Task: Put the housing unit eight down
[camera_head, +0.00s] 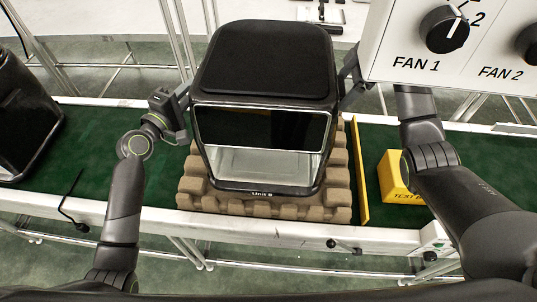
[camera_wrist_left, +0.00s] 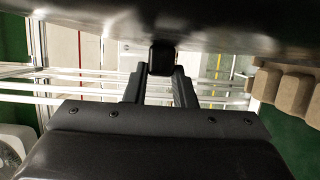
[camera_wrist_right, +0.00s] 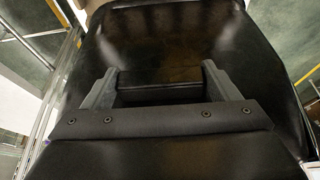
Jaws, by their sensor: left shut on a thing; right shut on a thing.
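The housing unit (camera_head: 262,60) is a black box with a rounded top and a glazed front, with a "Unit 8" label at its lower front edge. It is upright over a brown moulded tray (camera_head: 340,205) on the green conveyor; I cannot tell whether it touches the tray. My left gripper (camera_head: 186,95) is shut on its left side; in the left wrist view the fingers (camera_wrist_left: 160,72) close at a small black part below the unit's dark body (camera_wrist_left: 220,25). My right gripper (camera_head: 347,82) is shut on its right side, mostly hidden; the right wrist view shows its fingers (camera_wrist_right: 160,82) against the black wall (camera_wrist_right: 165,40).
A yellow divider (camera_head: 357,172) stands upright just right of the tray, with a yellow "TEST" block (camera_head: 396,178) beyond it. Another black unit (camera_head: 22,115) is at the far left. A white fan control panel (camera_head: 405,45) hangs at upper right.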

